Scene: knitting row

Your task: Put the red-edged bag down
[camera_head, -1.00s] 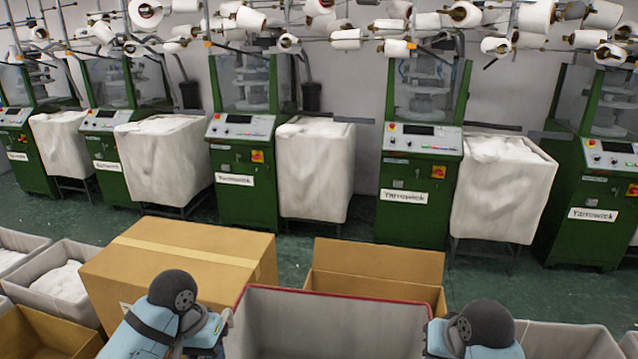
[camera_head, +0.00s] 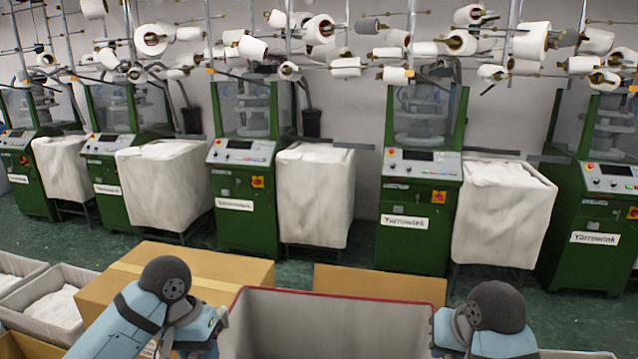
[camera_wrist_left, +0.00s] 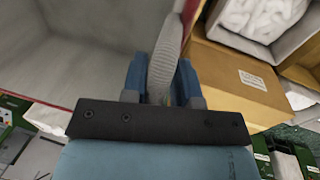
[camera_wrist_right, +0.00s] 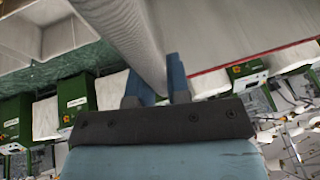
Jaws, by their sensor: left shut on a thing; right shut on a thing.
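The red-edged bag (camera_head: 330,322) is a large, open grey-white bin with a red rim, at the bottom middle of the head view. Its inside looks empty as far as it shows; its bottom is hidden below the frame. My left gripper (camera_head: 218,322) is at its left side, and in the left wrist view (camera_wrist_left: 163,80) its fingers are shut on a grey ribbed strap at the bag's edge. My right gripper (camera_head: 438,325) is at the bag's right side, and in the right wrist view (camera_wrist_right: 158,80) it is shut on a similar ribbed part.
A closed cardboard box (camera_head: 225,268) stands behind and left of the bag, and an open one (camera_head: 380,283) right behind it. Grey bins with white fabric (camera_head: 55,305) stand at left. Green knitting machines (camera_head: 418,215) with white bags (camera_head: 500,215) line the wall. Green floor shows between.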

